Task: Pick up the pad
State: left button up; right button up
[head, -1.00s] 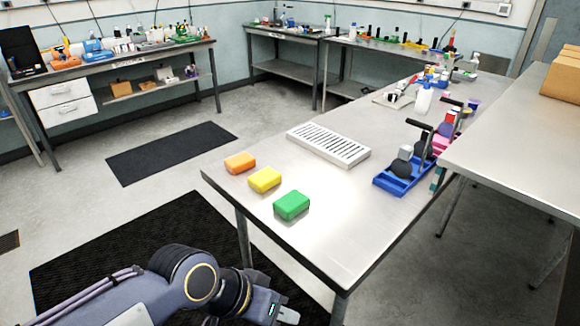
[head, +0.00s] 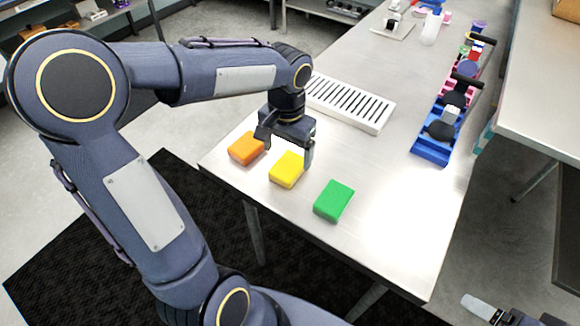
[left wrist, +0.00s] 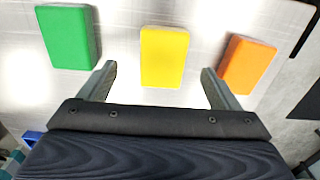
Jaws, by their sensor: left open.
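Three sponge-like pads lie in a row near the table's near end: an orange pad (head: 246,149), a yellow pad (head: 286,170) and a green pad (head: 334,201). My left gripper (head: 283,153) is open and points down over the yellow pad, fingers apart and nothing between them. In the left wrist view the yellow pad (left wrist: 164,56) lies centred just beyond the open fingertips (left wrist: 158,69), with the green pad (left wrist: 69,36) to the left and the orange pad (left wrist: 247,65) to the right. Part of my right gripper (head: 482,306) shows at the bottom right; its jaws are unclear.
A white slotted rack (head: 347,104) lies behind the pads. A blue caddy (head: 433,150) holding dark items stands along the table's right edge, with a pink caddy (head: 465,83) behind it. The steel table (head: 395,220) is bare right of the green pad.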

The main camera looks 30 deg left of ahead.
aim_at(287, 167)
pick_arm(q)
jog(key=f, duration=0.6)
jog(key=shift+w+a+f+p, duration=0.3)
jog(key=shift+f, duration=0.05)
pick_arm(e)
jog(key=shift+w+a+r, duration=0.1)
jog(key=shift+a+r, duration=0.1)
jog(key=shift+a, duration=0.15)
pick_arm(q)
jog(key=c, duration=1.1)
jog(key=shift+o, duration=0.2)
jog(key=shift+r, duration=0.15)
jog(key=shift+r, duration=0.6)
jog(key=s+d+r+b, duration=0.1)
jog(key=s+d+r, duration=0.7)
jog(key=d+r, duration=0.3)
jog(key=shift+s+d+r+b, duration=0.15)
jog(key=shift+d+r+b, duration=0.1)
jog(key=shift+r+b, duration=0.1)
pick_arm(e)
jog(key=shift+f, duration=0.8)
